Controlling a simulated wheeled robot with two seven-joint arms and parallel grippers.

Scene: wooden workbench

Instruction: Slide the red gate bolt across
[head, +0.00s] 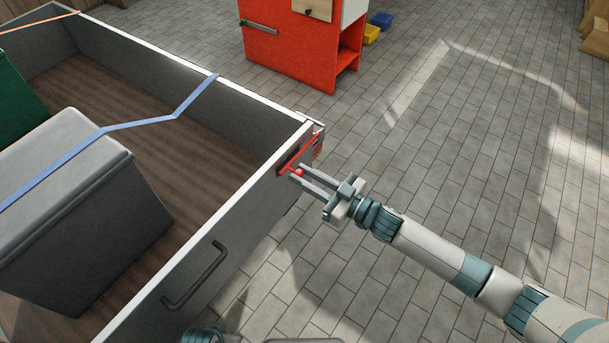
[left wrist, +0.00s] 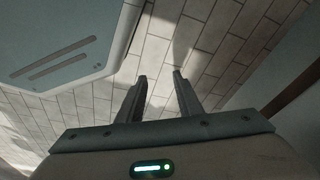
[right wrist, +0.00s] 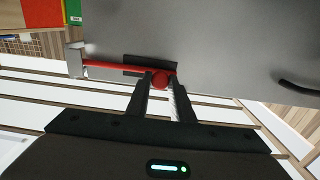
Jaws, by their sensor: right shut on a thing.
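The red gate bolt (head: 307,149) is a thin bar with a round knob on the outer face of the grey gate (head: 225,253), near its far right corner. My right gripper (head: 296,176) is shut on the bolt's knob, and the knob (right wrist: 160,81) shows between the fingertips in the right wrist view. There the bar runs left from a dark plate (right wrist: 150,60) to the gate's edge. My left gripper (left wrist: 160,75) is open and empty above the paved floor, away from the bolt.
The gate has a dark handle (head: 196,275) nearer to me. The grey-walled cart bed holds a grey box (head: 70,190) and a green one (head: 15,90), with a blue strap (head: 145,124) across. A red cabinet (head: 290,45) stands beyond. Paved floor at right is clear.

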